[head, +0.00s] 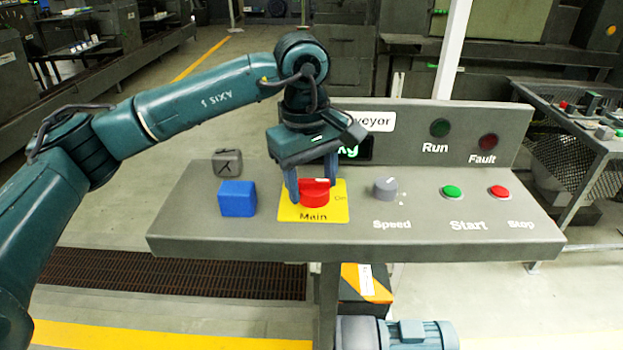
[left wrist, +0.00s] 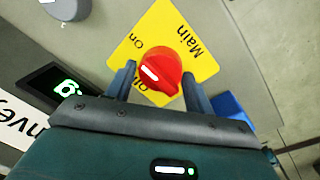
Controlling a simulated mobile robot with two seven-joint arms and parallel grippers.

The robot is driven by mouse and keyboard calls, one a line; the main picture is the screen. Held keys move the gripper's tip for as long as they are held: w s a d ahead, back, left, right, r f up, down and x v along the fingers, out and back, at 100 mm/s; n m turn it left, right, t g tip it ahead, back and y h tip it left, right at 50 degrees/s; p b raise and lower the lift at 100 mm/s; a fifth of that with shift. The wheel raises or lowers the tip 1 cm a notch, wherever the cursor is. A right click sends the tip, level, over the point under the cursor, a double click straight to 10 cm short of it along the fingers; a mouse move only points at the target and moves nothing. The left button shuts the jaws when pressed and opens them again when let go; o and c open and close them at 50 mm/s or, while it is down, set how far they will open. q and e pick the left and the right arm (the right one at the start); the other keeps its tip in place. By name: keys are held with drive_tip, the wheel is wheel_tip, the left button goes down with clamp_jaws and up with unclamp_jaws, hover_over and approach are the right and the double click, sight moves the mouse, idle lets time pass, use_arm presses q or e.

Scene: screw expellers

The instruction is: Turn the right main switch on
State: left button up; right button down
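The main switch is a red rotary knob (head: 314,192) on a yellow plate (head: 340,213) marked "Main", with "On" at its right side. It is the only main switch in view. The knob also shows in the left wrist view (left wrist: 163,75), with its white mark toward the "Off" side. My left gripper (head: 313,184) is over the plate, pointing down, its fingers on either side of the knob. In the left wrist view (left wrist: 158,85) the fingers stand open, with small gaps to the knob. My right gripper is not in view.
The grey console (head: 190,235) bears a blue cube (head: 238,199) and a dark grey block (head: 227,162) left of the plate. The speed dial (head: 385,188), green start button (head: 452,191) and red stop button (head: 498,191) are to the right. A raised back panel (head: 450,120) stands behind.

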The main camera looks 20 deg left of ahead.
sight(306, 182)
use_arm(q)
drive_tip(key=o, duration=0.3)
drive_tip(key=r, duration=1.3)
drive_tip(key=shift+s+a, duration=0.35)
drive_tip(key=shift+s, duration=0.05)
